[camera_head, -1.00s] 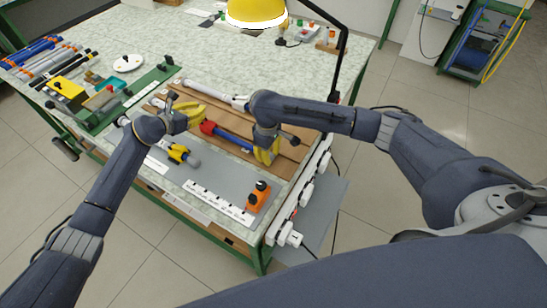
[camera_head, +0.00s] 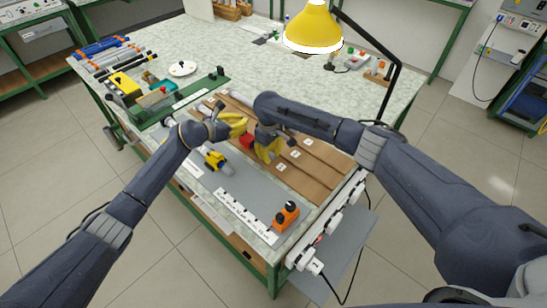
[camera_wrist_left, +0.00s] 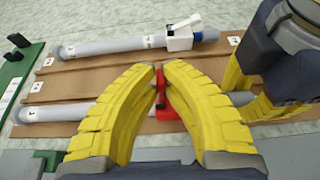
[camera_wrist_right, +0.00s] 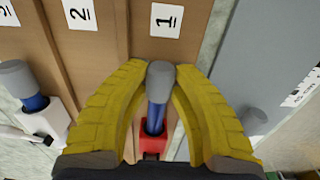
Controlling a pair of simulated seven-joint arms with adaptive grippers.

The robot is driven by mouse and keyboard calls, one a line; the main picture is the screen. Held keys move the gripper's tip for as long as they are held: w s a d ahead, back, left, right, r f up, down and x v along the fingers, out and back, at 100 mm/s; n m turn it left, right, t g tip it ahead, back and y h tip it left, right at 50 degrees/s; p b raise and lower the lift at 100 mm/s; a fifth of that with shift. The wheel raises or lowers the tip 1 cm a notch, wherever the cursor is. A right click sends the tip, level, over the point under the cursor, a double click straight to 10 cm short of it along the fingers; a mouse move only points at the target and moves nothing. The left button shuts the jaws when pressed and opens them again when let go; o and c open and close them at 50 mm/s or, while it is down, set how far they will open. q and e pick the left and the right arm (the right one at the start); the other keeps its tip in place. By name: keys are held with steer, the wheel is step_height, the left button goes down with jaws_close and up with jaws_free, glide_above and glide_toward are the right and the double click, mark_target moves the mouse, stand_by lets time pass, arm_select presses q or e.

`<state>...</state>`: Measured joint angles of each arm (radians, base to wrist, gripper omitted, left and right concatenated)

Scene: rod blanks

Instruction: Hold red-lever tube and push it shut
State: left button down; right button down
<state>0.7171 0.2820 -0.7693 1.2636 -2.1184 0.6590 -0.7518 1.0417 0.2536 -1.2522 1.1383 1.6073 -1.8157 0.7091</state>
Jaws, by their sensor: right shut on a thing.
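The red-lever tube lies on the brown board in row 1. Its grey outer tube (camera_wrist_left: 68,112) and red clamp (camera_wrist_left: 171,108) show in the left wrist view. A short blue inner section (camera_wrist_right: 155,118) stands out of the red clamp, ending in a grey cap (camera_wrist_right: 160,75). My right gripper (camera_wrist_right: 161,72) is shut around this capped end, close to the clamp. My left gripper (camera_wrist_left: 158,68) is over the tube at the red lever, its fingertips close together on either side of it. Whether they grip it is unclear.
A white-lever tube (camera_wrist_left: 110,46) lies in row 2 of the board (camera_head: 310,176). A yellow-and-grey piece (camera_head: 217,162) and an orange block (camera_head: 286,216) are on the near side. The lamp (camera_head: 313,28) stands behind.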

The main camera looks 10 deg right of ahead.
steer(key=shift+a, duration=0.1)
steer(key=c, duration=1.4)
jaws_free()
step_height(320, 180, up, 12)
steer(key=shift+c, duration=0.2)
